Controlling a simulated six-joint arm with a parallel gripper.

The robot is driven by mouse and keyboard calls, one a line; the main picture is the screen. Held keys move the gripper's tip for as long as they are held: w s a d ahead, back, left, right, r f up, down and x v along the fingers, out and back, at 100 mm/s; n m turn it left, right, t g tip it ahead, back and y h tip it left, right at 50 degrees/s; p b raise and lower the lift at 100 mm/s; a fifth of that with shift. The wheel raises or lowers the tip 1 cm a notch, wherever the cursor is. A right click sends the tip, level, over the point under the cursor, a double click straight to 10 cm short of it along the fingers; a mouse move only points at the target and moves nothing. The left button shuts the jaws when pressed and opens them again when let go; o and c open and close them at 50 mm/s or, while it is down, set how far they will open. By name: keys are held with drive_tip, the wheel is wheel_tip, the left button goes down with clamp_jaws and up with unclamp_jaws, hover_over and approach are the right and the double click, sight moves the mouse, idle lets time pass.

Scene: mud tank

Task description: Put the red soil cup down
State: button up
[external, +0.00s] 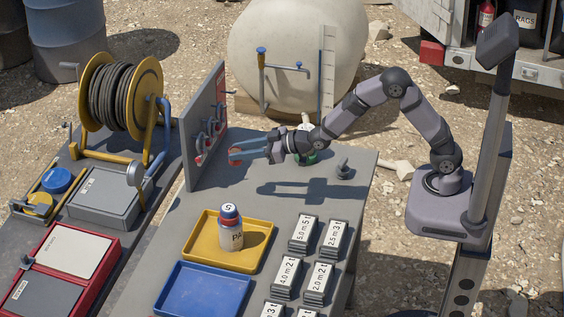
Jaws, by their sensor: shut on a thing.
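My gripper reaches left from the arm and is shut on the cup. The fingers partly hide the cup, so its full shape and contents cannot be made out. The cup is close to the upright grey panel at its left. The shadow of the arm and gripper falls on the grey table top (190,198) lower right, so they are above the table.
The upright panel (190,135) carries several round fittings. A blue tray (200,290) and several labelled blocks (302,233) stand nearer. A green object (311,158) sits below my wrist.

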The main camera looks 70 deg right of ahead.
drive_tip(key=shift+s+a+f+n+g+y, duration=0.25)
drive_tip(key=shift+s+a+f+n+y, duration=0.7)
drive_tip(key=shift+s, duration=2.15)
drive_tip(key=shift+s+a+f+n+g+y, duration=0.25)
drive_tip(key=shift+s+a+f+n+y, duration=0.7)
drive_tip(key=shift+s, duration=2.1)
drive_tip(key=shift+m, duration=0.3)
drive_tip(key=shift+a+f, duration=0.15)
drive_tip(key=shift+f, duration=2.35)
drive_tip(key=shift+a+f, duration=0.1)
drive_tip(key=shift+f, duration=2.4)
drive_tip(key=shift+f, duration=0.15)
drive_tip(key=o, duration=1.1)
